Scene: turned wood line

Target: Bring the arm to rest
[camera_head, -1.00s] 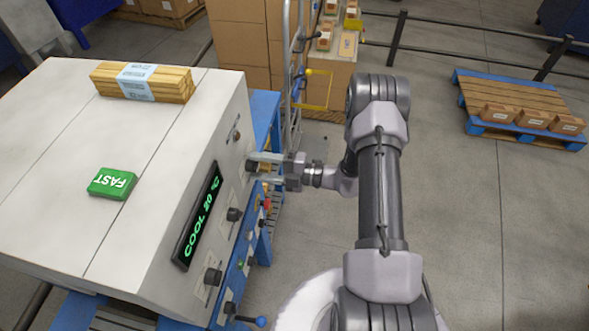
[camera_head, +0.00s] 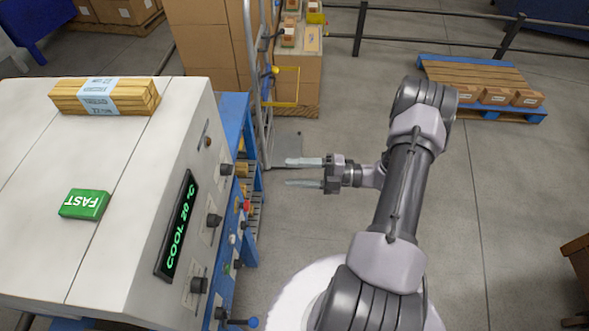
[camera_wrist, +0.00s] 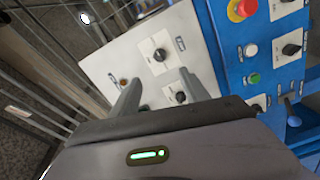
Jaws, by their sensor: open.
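My gripper (camera_head: 305,172) is open and empty in the head view. Its two fingers point left toward the machine's control side, with a clear gap of floor between them and the machine. In the wrist view my gripper (camera_wrist: 158,92) shows two spread fingers with nothing between them. Beyond them is the machine's panel (camera_wrist: 130,65) with dark knobs. My arm is bent, with its elbow raised at the right of the machine.
The white machine (camera_head: 130,190) reads "COOL 20 °C" on its display (camera_head: 176,225). A green FAST block (camera_head: 85,204) and a wood bundle (camera_head: 104,96) lie on top. A hand truck (camera_head: 262,110) and cartons stand behind. A blue pallet (camera_head: 480,75) is at the back right.

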